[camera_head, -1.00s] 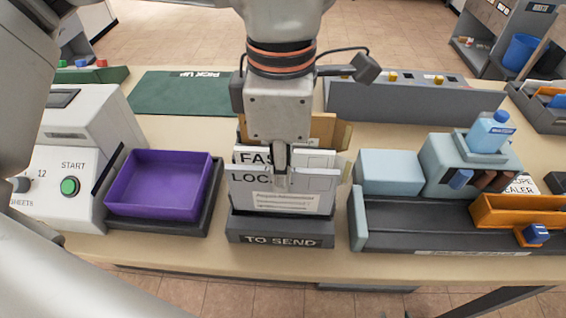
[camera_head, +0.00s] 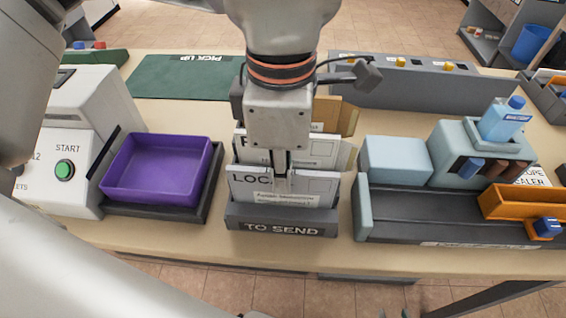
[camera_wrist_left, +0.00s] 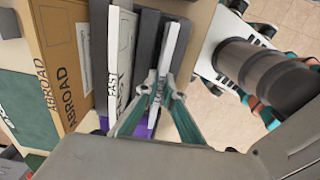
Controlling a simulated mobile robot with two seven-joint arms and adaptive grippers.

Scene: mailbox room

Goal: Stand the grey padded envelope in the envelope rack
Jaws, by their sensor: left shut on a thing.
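The grey padded envelope (camera_head: 318,188), pale with "LOC" lettering and a printed label, stands upright in the front slot of the dark envelope rack (camera_head: 280,220) marked "TO SEND". The rack front hides its lower edge, so I cannot tell whether it touches the bottom. My left gripper (camera_head: 282,182) reaches down from above and is shut on its upper edge. In the left wrist view, the fingers (camera_wrist_left: 157,95) pinch the pale envelope (camera_wrist_left: 170,50) beside a dark divider. My right gripper is not in view.
Behind it in the rack stand a white "FAST" envelope (camera_wrist_left: 122,55) and a brown "ABROAD" one (camera_wrist_left: 60,60). A purple tray (camera_head: 155,180) stands left of the rack. A blue-grey sealer (camera_head: 395,160) stands close on the right. A green mat (camera_head: 185,85) lies behind.

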